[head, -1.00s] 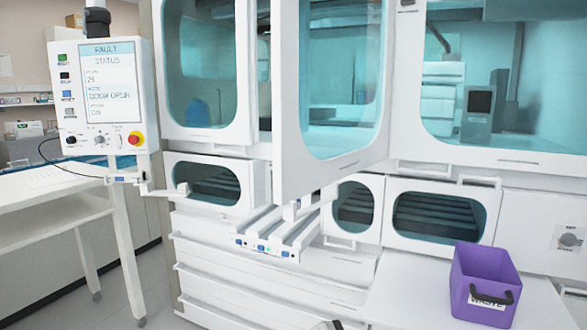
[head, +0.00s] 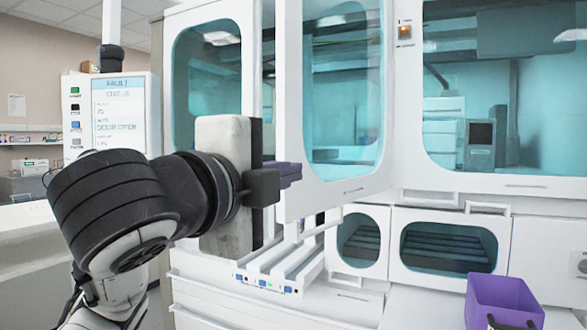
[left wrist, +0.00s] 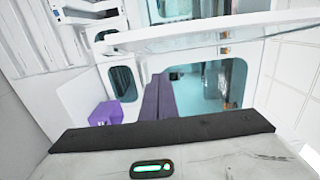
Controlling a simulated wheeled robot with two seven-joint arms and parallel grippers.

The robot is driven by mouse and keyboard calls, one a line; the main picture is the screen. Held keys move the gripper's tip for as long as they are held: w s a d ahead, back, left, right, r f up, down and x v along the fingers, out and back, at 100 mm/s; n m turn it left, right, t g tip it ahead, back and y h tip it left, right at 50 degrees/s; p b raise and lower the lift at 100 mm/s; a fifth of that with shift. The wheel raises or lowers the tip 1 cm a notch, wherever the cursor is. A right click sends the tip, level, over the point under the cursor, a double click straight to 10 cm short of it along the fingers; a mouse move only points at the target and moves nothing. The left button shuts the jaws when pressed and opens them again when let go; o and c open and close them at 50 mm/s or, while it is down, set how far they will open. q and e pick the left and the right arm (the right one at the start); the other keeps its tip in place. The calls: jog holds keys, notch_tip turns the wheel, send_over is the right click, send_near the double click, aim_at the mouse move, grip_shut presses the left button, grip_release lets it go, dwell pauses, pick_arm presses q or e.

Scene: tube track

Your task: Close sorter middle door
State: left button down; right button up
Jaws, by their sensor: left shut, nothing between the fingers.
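The sorter's middle door (head: 288,110) is a white frame with a teal window, standing swung open towards me at the centre of the head view. My left gripper (head: 290,172) has purple fingers, shut and empty. In the head view its fingertips overlap the door's left edge; I cannot tell whether they touch it. In the left wrist view the shut fingers (left wrist: 158,98) point towards the cabinet, below a long white frame edge (left wrist: 200,35) that looks like the door. My left arm hides part of the cabinet's lower left. My right gripper is out of view.
A status panel (head: 118,105) at left reads FAULT. Ridged white rails (head: 275,270) stick out below the open door. A purple bin (head: 503,300) stands at lower right. The fixed windows (head: 500,110) flank the doorway on the right.

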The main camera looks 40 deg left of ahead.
pick_arm(q)
jog(key=w+a+p, duration=0.1)
jog(key=w+a, duration=0.5)
jog(key=w, duration=0.3)
jog(key=shift+w+a, duration=0.15)
